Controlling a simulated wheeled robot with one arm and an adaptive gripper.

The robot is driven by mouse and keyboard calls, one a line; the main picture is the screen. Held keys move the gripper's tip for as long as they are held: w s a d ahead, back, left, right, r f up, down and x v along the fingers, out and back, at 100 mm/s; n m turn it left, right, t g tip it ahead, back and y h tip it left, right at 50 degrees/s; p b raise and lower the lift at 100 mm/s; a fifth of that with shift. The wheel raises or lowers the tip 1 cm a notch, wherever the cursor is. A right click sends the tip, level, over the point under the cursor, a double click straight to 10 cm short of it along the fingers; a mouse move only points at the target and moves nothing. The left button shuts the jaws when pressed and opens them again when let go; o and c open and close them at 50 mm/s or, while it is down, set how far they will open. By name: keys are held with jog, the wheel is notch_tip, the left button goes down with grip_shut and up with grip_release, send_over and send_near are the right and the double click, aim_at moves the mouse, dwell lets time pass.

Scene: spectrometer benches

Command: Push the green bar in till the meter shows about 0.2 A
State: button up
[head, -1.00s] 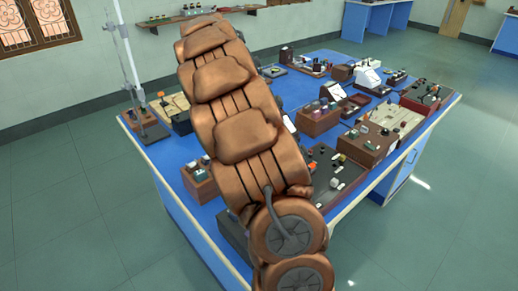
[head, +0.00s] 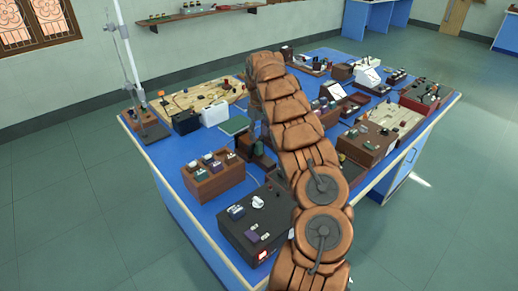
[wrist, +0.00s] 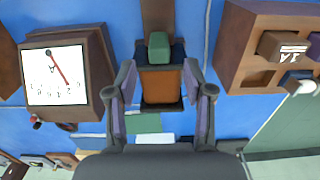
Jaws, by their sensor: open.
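The green bar (wrist: 158,47) shows in the wrist view as a small green block at the top end of an orange-brown block with dark ends, on a brown strip. My gripper (wrist: 163,93) is open, with its fingers apart on either side of the orange-brown block, below the bar in the picture. I cannot tell whether the fingers touch anything. The meter (wrist: 56,75) is a brown box with a white dial, seen upside down at left. Its red needle slants toward the lower right, near the low-number side; the exact reading is too small to tell. In the head view my arm hides much of this area.
A brown slotted box (wrist: 245,48) with small blocks stands at right in the wrist view; it is also in the head view (head: 215,185). A green flat piece (wrist: 143,123) and a white box (head: 214,114) lie beyond. Other apparatus crowds the blue bench (head: 150,152).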

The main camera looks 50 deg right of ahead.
aim_at(259, 143)
jog(key=shift+d+f, duration=0.1)
jog(key=shift+f, duration=3.8)
grip_shut()
